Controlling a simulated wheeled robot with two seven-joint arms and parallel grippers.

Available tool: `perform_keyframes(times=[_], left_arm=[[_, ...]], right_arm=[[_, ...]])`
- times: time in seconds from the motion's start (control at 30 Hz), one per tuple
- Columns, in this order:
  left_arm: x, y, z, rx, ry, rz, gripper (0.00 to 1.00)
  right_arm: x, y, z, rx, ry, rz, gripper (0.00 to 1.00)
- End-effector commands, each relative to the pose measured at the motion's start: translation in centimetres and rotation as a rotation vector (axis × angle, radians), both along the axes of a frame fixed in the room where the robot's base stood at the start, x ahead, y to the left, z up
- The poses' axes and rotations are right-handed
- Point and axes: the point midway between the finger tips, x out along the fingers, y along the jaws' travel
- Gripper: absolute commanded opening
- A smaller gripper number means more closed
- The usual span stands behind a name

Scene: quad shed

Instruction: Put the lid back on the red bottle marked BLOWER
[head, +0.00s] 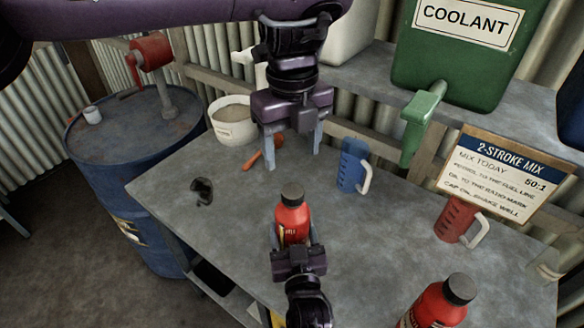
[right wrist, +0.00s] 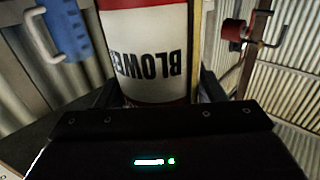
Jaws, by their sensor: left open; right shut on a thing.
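The red bottle (head: 291,222) stands upright on the grey bench, with a dark lid (head: 292,192) sitting on its top. I cannot tell whether the lid is screwed tight. In the right wrist view its white label (right wrist: 148,50) reads BLOWER, upside down. My right gripper (head: 294,242) is shut around the bottle's lower body from the near side. My left gripper (head: 292,158) hangs above and behind the lid, fingers pointing down, open and empty, apart from the lid.
A second red bottle (head: 436,307) with a dark cap stands at the near right. A blue jug (head: 351,168), a red jug (head: 453,220) and a 2-stroke sign (head: 506,172) stand farther back. A small dark object (head: 202,190) and an orange tool (head: 252,160) lie left. A white bucket (head: 233,128) is behind.

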Motion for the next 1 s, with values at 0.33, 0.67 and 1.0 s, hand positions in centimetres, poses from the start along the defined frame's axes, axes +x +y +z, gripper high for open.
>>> perform_keyframes(times=[0.33,0.67,1.0], left_arm=[[0.0,0.0,2.4,0.000,-0.001,0.001,0.63],[0.0,0.0,2.3,0.000,-0.001,0.001,0.63],[0.0,0.0,2.2,0.000,0.000,0.001,0.63]], right_arm=[[0.0,0.0,0.1,0.001,-0.002,0.000,0.00],[0.0,0.0,0.1,0.001,-0.001,0.000,0.82],[-0.2,0.0,0.0,0.000,0.000,0.000,0.88]])
